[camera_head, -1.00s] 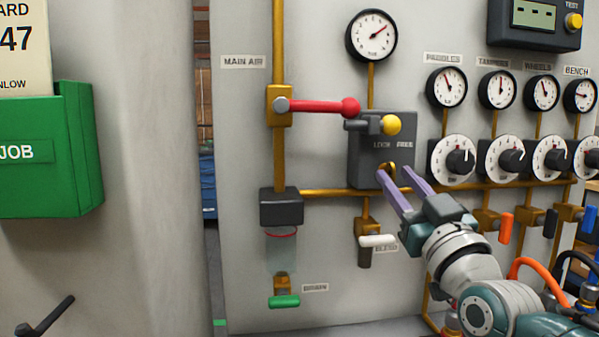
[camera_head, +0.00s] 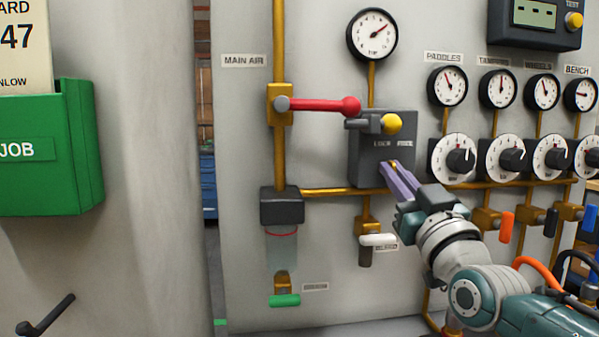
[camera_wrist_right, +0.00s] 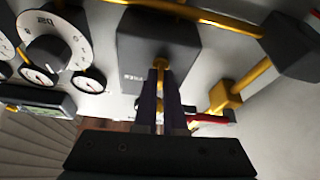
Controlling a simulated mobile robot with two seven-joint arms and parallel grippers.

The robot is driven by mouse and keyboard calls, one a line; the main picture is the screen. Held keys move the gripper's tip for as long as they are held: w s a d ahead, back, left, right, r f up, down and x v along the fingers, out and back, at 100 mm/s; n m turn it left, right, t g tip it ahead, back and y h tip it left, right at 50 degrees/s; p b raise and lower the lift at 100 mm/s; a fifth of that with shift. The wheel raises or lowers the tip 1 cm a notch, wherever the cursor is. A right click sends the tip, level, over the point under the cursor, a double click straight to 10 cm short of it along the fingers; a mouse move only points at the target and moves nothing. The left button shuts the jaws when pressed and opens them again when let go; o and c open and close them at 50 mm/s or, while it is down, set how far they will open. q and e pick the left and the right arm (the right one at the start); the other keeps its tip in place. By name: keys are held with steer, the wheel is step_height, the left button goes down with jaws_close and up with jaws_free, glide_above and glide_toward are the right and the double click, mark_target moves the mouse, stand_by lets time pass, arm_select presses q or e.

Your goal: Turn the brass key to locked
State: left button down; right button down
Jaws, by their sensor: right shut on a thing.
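The brass key (camera_wrist_right: 159,70) sits in the face of a dark grey lock box (camera_head: 372,165) marked LOCK and FREE. My right gripper (camera_head: 388,168) is shut on the key, with its purple fingers (camera_wrist_right: 161,95) on either side of it in the right wrist view. In the head view the fingers cover most of the key, so its exact turn is hard to tell. A yellow knob (camera_head: 392,124) on a grey bolt is at the top of the box. My left gripper is not in view.
A red lever (camera_head: 325,106) points right, toward the box, on the brass main air pipe. A gauge (camera_head: 372,35) is above. Several white dials (camera_head: 453,158) stand to the right. A white-handled bleed valve (camera_head: 377,240) hangs just below my fingers. A green bin (camera_head: 45,150) is at left.

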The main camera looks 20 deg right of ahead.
stand_by(0.3)
steer(key=shift+m+h, duration=0.6)
steer(key=shift+m, duration=0.6)
steer(key=c, duration=1)
jaws_free()
steer(key=v, duration=1)
